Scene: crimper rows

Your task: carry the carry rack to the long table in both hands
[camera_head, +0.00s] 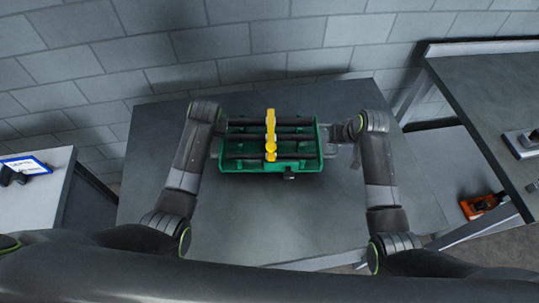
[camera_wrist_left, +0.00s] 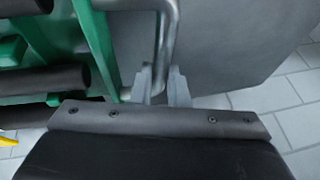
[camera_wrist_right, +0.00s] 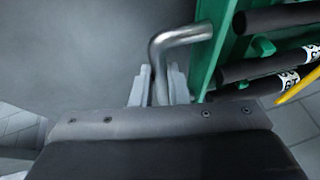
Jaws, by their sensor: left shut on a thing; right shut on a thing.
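The carry rack (camera_head: 240,166) is a green tray with several dark bars running left to right and a yellow piece (camera_head: 270,130) across its middle. It is over the grey table in front of me and looks about level. I cannot tell whether it touches the tabletop. My left gripper (camera_wrist_left: 163,82) is shut on the bent metal handle (camera_wrist_left: 171,35) at the rack's left end. My right gripper (camera_wrist_right: 158,82) is shut on the matching handle (camera_wrist_right: 180,37) at the right end. In the head view my wrists mostly hide both fingertips.
The grey table (camera_head: 250,225) has bare surface around the rack. A dark-topped table (camera_head: 480,85) stands at the right, with a tool (camera_head: 522,142) on it and an orange object (camera_head: 482,205) below. A pale table (camera_head: 35,205) is at the left. A block wall closes the back.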

